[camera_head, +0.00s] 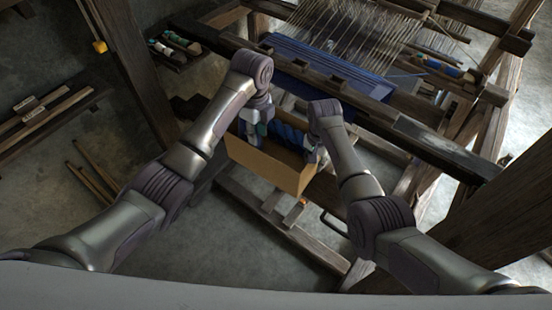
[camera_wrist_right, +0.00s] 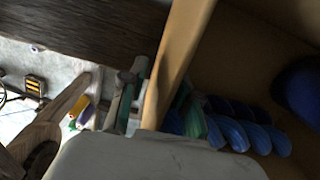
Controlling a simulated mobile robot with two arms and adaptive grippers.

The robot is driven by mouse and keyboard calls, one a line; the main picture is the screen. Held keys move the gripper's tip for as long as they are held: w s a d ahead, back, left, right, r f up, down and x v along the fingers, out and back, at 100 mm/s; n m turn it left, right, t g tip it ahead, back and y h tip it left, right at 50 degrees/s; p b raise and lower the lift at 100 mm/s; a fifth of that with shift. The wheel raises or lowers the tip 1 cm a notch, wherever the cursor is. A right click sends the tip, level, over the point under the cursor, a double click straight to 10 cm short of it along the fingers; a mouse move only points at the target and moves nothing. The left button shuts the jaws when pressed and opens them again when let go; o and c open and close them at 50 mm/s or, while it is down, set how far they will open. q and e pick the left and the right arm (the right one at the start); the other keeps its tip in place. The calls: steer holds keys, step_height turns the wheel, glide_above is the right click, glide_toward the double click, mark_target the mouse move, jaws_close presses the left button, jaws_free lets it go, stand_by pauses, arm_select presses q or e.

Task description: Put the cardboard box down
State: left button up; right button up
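The open cardboard box (camera_head: 268,168) is in front of the loom, between my two grippers, its broad brown front face towards me. It holds several blue rolled pieces (camera_wrist_right: 235,132). My left gripper (camera_head: 252,130) is at the box's left upper edge and appears shut on it, its fingertips partly hidden. My right gripper (camera_head: 313,150) is at the right edge. In the right wrist view, the box wall (camera_wrist_right: 178,60) runs between the right gripper's fingers (camera_wrist_right: 155,108), which are closed on it. The box's underside is hidden, so I cannot tell whether it touches anything.
The wooden loom (camera_head: 420,135) with blue cloth (camera_head: 325,65) and pale threads fills the back right. Low wooden beams (camera_head: 285,225) lie below and beside the box. A side shelf (camera_head: 170,50) holds spools. Grey concrete floor (camera_head: 235,245) is bare at front left.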

step_height(320, 180, up, 10)
steer(key=shift+r, duration=0.25)
stand_by(0.6)
